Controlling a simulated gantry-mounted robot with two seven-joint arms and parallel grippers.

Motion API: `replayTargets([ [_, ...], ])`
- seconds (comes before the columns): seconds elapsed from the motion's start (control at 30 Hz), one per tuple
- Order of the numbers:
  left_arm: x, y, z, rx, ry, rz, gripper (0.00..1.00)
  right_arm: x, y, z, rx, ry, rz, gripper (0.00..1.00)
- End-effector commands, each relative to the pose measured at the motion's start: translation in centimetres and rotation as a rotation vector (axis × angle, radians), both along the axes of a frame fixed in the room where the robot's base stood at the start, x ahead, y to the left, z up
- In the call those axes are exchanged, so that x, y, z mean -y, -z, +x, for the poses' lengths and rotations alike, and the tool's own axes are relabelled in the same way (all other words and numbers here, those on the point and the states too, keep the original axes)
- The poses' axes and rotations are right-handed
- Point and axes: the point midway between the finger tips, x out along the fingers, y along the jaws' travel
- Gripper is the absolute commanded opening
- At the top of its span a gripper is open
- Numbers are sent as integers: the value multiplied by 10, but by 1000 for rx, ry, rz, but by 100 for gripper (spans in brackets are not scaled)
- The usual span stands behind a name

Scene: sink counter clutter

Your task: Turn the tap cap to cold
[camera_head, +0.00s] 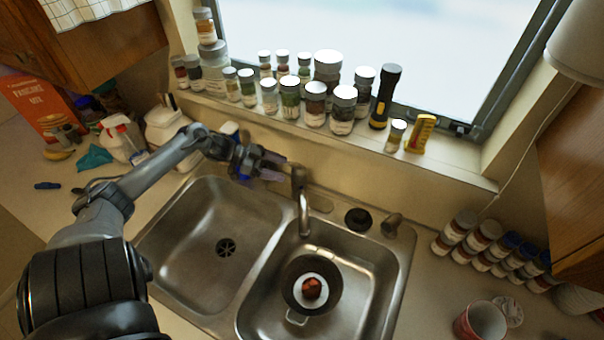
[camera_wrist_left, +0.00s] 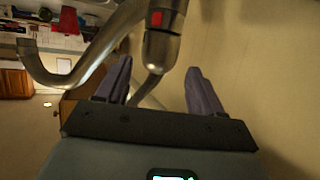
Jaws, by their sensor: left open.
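The metal tap (camera_head: 303,212) stands at the back of the sink, with its spout over the right basin. Its upper end, the cap (camera_head: 298,175), is near my left gripper (camera_head: 279,167). In the left wrist view the tap body (camera_wrist_left: 162,50) carries a red mark, and its curved spout bends to the left. My left gripper also shows there (camera_wrist_left: 160,78), with its two dark fingers apart. The tap lies in line with the gap between them. I cannot tell whether a finger touches it. My right gripper is out of view.
The double steel sink has an empty left basin (camera_head: 205,225). A dark pan (camera_head: 290,293) with a white plate sits in the right basin. Several jars and a black flashlight (camera_head: 384,98) stand on the sill close behind. A dark round stopper (camera_head: 358,219) lies right of the tap.

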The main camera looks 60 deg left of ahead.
Motion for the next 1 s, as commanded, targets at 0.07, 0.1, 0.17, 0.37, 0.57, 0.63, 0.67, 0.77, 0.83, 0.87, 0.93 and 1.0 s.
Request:
replayTargets([
  [0.07,6,2,9,4,1,-1,67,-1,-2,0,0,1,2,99],
  [0.1,9,5,13,4,-1,-1,67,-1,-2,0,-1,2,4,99],
  [0.17,14,8,20,3,-1,-1,67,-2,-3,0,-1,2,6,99],
  [0.37,26,18,37,2,-2,-1,67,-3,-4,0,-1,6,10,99],
  [0.57,31,22,45,2,-1,1,67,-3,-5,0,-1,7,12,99],
  [0.63,32,23,46,2,-1,1,67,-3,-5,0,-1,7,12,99],
  [0.67,32,23,46,2,-1,1,67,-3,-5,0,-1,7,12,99],
  [0.77,32,23,46,1,-1,1,67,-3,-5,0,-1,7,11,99],
  [0.83,32,23,46,1,-1,1,67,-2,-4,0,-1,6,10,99],
  [0.87,32,23,46,1,-1,1,66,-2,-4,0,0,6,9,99],
  [0.93,32,23,46,1,-1,1,55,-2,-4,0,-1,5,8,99],
  [1.0,32,23,46,1,-1,1,44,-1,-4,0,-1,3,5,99],
])
